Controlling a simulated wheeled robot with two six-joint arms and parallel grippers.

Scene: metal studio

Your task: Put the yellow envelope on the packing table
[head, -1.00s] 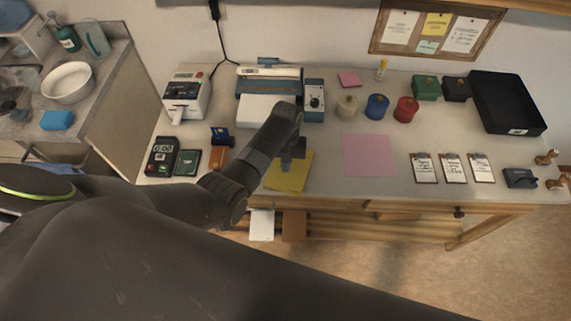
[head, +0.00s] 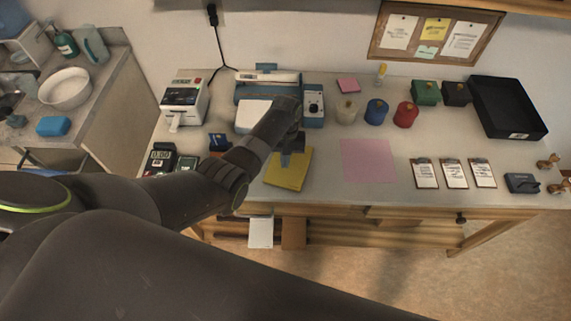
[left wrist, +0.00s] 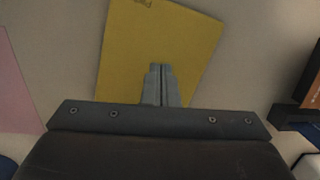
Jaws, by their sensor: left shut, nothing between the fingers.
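The yellow envelope (head: 289,173) lies flat on the packing table (head: 330,135), near its front edge and left of the pink sheet. It also shows in the left wrist view (left wrist: 185,45), turned at a slant and partly covered by my fingers. My left gripper (head: 286,158) is over the back part of the envelope, pointing down. In the left wrist view its two fingers (left wrist: 160,70) are together with nothing between them. I cannot tell whether the fingertips touch the envelope. My right gripper is not in view.
A pink sheet (head: 368,161) lies right of the envelope, with several clipboards (head: 454,173) further right. Blue, red and cream spools stand behind. A blue-and-white machine (head: 262,108) is behind my gripper. A card reader (head: 161,158) is at left.

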